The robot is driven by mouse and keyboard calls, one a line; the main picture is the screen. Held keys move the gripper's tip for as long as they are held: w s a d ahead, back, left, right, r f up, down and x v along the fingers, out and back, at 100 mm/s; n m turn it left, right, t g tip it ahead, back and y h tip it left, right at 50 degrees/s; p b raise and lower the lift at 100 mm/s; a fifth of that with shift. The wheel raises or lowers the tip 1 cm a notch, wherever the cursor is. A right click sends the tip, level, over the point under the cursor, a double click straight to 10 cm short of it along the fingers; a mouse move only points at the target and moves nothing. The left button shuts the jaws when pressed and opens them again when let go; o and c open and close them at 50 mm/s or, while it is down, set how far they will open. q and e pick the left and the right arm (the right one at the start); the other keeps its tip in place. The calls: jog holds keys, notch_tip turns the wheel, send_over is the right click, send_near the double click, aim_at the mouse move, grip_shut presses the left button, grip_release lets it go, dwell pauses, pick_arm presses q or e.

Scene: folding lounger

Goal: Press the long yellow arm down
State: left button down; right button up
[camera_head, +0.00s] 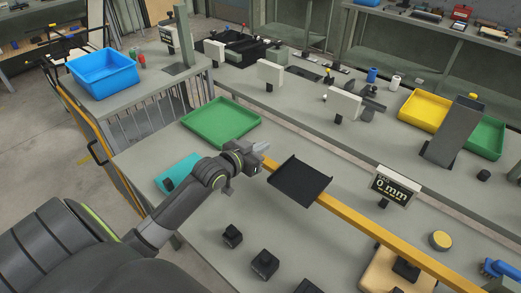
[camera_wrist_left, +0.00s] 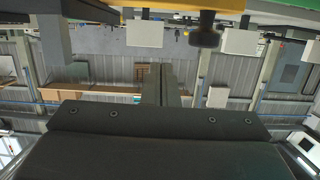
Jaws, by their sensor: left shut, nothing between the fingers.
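The long yellow arm (camera_head: 345,214) slants across the bench from beside my left gripper to the lower right. A black tray (camera_head: 300,183) sits at its upper left end. My left gripper (camera_head: 263,149) is shut and empty, just left of the tray, close to the arm's end; I cannot tell whether it touches. In the left wrist view, the two closed fingers (camera_wrist_left: 160,84) point away, and a yellow strip (camera_wrist_left: 180,4) crosses the top edge. A display (camera_head: 392,190) beside the arm reads 0 mm. My right gripper is not in view.
A green tray (camera_head: 222,122) and a teal pad (camera_head: 178,172) lie left of the arm. Black blocks (camera_head: 264,263) stand in front. A wooden base (camera_head: 392,275) and a yellow button (camera_head: 440,240) are at the lower right. A blue bin (camera_head: 103,72) stands at the back left.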

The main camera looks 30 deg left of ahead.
pick_arm(q)
jog(key=v, duration=1)
jog(key=shift+b, duration=0.45)
jog(key=shift+a, duration=0.1)
